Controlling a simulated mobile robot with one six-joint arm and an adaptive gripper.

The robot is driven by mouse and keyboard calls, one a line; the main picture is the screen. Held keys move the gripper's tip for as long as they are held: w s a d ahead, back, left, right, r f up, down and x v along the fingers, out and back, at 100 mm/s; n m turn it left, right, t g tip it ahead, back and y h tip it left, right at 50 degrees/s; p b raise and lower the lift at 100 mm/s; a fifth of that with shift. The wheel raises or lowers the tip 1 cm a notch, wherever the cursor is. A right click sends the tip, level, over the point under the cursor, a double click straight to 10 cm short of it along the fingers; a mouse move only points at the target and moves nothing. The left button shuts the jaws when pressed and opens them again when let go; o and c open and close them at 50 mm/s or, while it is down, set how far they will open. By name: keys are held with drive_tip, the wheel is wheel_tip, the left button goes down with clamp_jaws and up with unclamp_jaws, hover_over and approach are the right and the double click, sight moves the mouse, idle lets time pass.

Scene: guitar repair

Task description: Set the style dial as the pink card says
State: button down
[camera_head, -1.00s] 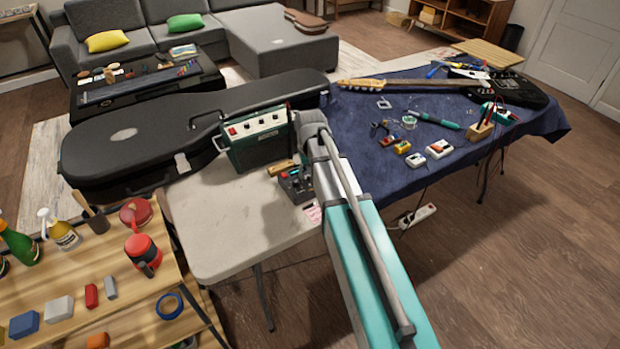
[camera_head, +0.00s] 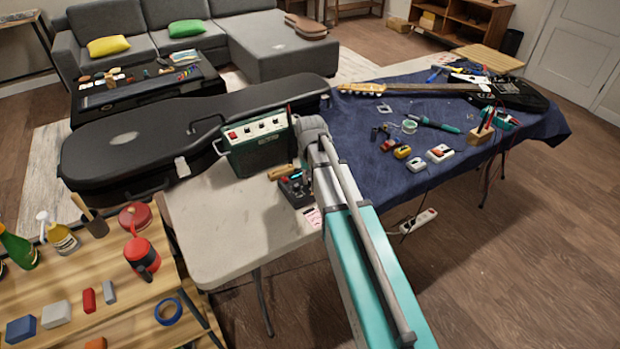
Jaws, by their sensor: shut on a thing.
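A small dark pedal unit (camera_head: 295,190) with a lit teal patch sits on the bare part of the table, just left of my arm. Its dial and markings are too small to read, and my arm may cover part of it. The pink card (camera_head: 313,217) lies in front of the unit at the table's edge, partly beside my arm; its writing is not legible. My arm reaches up from the bottom of the view to beside the unit. My gripper is hidden behind the arm, so its hold on anything does not show.
A green amplifier (camera_head: 256,146) stands behind the unit, with a black guitar case (camera_head: 130,150) to its left. A small wooden item (camera_head: 281,172) lies between amplifier and unit. Blue cloth (camera_head: 360,160) with tools and small pedals covers the table's right. The front left tabletop (camera_head: 225,240) is clear.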

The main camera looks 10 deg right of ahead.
drive_tip(key=shift+m, duration=0.4)
drive_tip(key=m, duration=1.1)
idle(0.5)
drive_tip(key=c, duration=0.6)
unclamp_jaws()
drive_tip(key=shift+n, duration=0.3)
